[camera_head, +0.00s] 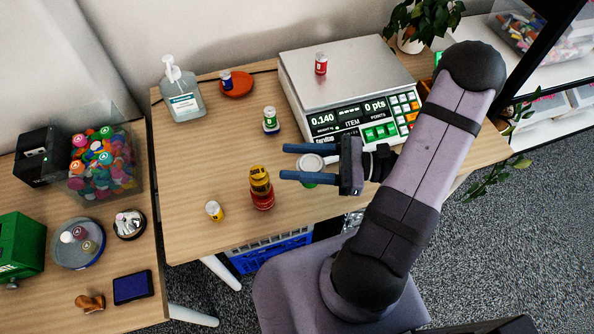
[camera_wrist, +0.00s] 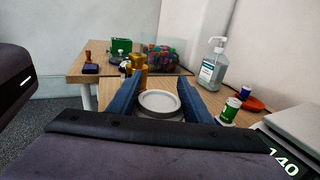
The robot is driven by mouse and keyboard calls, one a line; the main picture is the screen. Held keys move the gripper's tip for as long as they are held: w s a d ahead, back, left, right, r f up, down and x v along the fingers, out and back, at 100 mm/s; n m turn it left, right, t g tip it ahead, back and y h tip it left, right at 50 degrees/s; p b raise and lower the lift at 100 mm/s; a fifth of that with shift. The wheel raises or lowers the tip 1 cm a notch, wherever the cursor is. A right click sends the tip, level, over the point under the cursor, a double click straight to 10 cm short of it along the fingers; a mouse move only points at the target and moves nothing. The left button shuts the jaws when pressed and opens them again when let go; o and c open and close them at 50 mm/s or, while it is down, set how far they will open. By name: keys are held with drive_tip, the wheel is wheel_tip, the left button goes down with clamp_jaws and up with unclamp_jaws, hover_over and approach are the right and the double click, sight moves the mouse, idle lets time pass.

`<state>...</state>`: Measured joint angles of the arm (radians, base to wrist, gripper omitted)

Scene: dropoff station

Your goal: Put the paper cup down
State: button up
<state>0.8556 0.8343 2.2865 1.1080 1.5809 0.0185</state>
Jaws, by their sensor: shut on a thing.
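The paper cup (camera_head: 310,164) has a pale round top and a bit of green on its side. My gripper (camera_head: 290,163) is shut on it, one blue finger on each side, over the front part of the wooden table (camera_head: 212,140). In the wrist view the cup's round white top (camera_wrist: 158,102) shows between the fingers, facing the camera. Its lower part is mostly hidden, and I cannot tell whether its base touches the table.
A red and gold container (camera_head: 262,192) stands just left of my fingertips. A small yellow-and-white can (camera_head: 214,210) and a green-and-white one (camera_head: 270,118) stand nearby. Behind is a scale (camera_head: 345,80) reading 0.140, with a red can (camera_head: 320,63) on it. A sanitizer bottle (camera_head: 184,97) stands back left.

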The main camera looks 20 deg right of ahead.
drive_tip(key=shift+f, duration=2.2)
drive_tip(key=shift+f, duration=0.1)
drive_tip(key=o, duration=1.3)
drive_tip(key=shift+d, duration=0.1)
drive_tip(key=b+v, duration=0.2)
drive_tip(key=v, duration=1)
